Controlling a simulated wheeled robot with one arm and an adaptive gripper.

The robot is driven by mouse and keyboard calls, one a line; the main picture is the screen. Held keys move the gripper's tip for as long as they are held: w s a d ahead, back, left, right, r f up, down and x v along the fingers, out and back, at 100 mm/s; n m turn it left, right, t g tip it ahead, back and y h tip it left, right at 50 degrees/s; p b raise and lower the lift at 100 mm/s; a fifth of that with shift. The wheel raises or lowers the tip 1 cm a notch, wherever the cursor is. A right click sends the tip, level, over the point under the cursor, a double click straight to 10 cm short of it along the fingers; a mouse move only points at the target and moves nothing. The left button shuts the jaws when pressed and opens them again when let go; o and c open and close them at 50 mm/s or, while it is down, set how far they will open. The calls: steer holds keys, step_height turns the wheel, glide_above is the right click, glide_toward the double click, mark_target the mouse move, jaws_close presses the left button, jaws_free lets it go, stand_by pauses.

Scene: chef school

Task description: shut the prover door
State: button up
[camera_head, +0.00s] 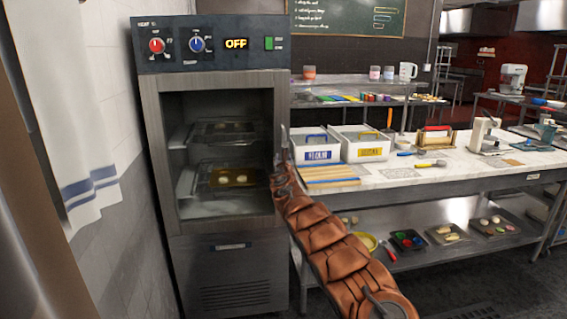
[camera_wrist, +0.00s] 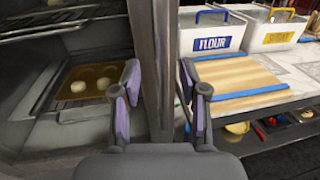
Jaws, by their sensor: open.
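The prover (camera_head: 155,150) is a tall grey metal cabinet at the left in the head view. Its front shows a framed window or opening, with racks and a tray of dough inside. I cannot tell which part is the door or how far it stands from the cabinet. My gripper (camera_head: 284,165) is at the right edge of this front, partly hidden behind my arm. In the wrist view, my gripper (camera_wrist: 160,82) is open, with a finger on either side of an upright grey metal edge (camera_wrist: 154,45). I cannot tell whether the fingers touch it.
A steel worktable (camera_head: 400,180) stands to the right, with a flour bin (camera_head: 316,155), a second white bin (camera_head: 366,152) and a striped wooden board (camera_head: 328,174). A white wall and hanging towel (camera_head: 65,110) are at the left. Dark floor shows at the bottom right.

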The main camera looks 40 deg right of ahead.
steer(key=shift+v, duration=1.05)
